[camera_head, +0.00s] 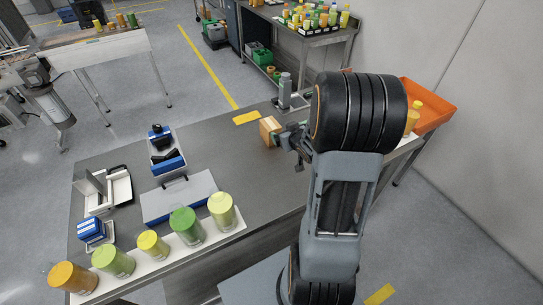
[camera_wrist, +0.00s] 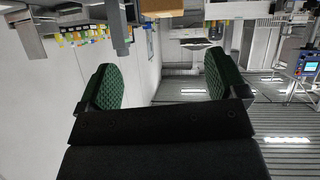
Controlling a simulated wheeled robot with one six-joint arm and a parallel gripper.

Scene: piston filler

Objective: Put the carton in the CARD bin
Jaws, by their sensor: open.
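A tan carton (camera_head: 266,132) stands on the grey bench top, near its far right part. My gripper (camera_head: 288,136) is just right of the carton, its tips close to it; contact is hard to judge in the head view. In the wrist view my gripper (camera_wrist: 160,78) is open, with green pads set wide apart and nothing between them. A tan block, probably the carton (camera_wrist: 152,40), shows beyond the pads in that view. No bin with a readable CARD label shows; an orange bin (camera_head: 436,101) is at the right, partly behind my arm.
Several green, yellow and orange jars (camera_head: 187,226) line the bench's front edge. A grey-and-blue flat case (camera_head: 178,197), a blue tray with black parts (camera_head: 168,163) and a blue box (camera_head: 91,229) are at left. A grey post (camera_head: 285,90) and yellow strip (camera_head: 246,118) lie behind the carton.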

